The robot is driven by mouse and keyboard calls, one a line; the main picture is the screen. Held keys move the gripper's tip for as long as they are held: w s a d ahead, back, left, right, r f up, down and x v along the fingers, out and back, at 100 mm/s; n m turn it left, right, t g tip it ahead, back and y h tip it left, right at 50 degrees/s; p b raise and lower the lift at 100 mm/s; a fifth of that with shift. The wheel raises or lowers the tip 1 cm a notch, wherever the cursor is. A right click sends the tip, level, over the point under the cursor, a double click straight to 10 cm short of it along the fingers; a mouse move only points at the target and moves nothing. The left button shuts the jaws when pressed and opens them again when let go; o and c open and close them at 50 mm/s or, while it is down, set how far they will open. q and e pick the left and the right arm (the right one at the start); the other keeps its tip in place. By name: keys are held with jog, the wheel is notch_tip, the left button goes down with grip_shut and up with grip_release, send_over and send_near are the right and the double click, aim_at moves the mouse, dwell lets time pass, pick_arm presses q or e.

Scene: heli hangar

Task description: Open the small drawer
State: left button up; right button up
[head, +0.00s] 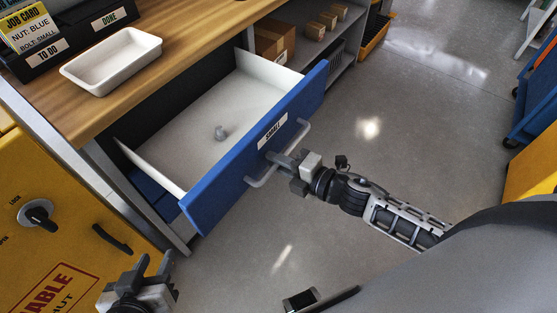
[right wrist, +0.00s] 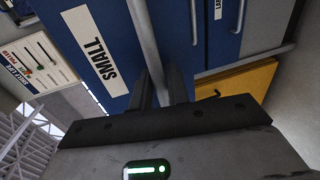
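The small drawer (head: 262,150) has a blue front with a white SMALL label and is pulled well out of the workbench. My right gripper (head: 283,164) is at the drawer's grey bar handle (head: 262,178). In the right wrist view the fingers (right wrist: 163,90) are on both sides of the handle bar (right wrist: 147,45), closed around it. My left gripper (head: 138,284) is at the lower left of the head view, apart from the drawer, with its fingers spread and nothing between them.
A white tray (head: 112,60) and a black card holder (head: 75,42) stand on the wooden bench top (head: 190,38). A yellow cabinet (head: 70,230) is at the left. Shelves with cardboard boxes (head: 275,40) are beyond the drawer.

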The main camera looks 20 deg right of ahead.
jog(key=v, duration=1.6)
jog(key=shift+f, duration=0.1)
jog(key=a+f+m+g+h, duration=0.1)
jog(key=a+m, duration=0.4)
jog(key=m, duration=0.6)
jog(key=a+f+m+g+h+p, duration=0.1)
jog(key=a+m+h, duration=0.2)
jog(key=m, duration=0.8)
jog(key=w+a, duration=0.1)
jog(key=a, duration=0.1)
jog(key=shift+a+h, duration=0.3)
jog(key=shift+a, duration=0.1)
jog(key=shift+f, duration=0.1)
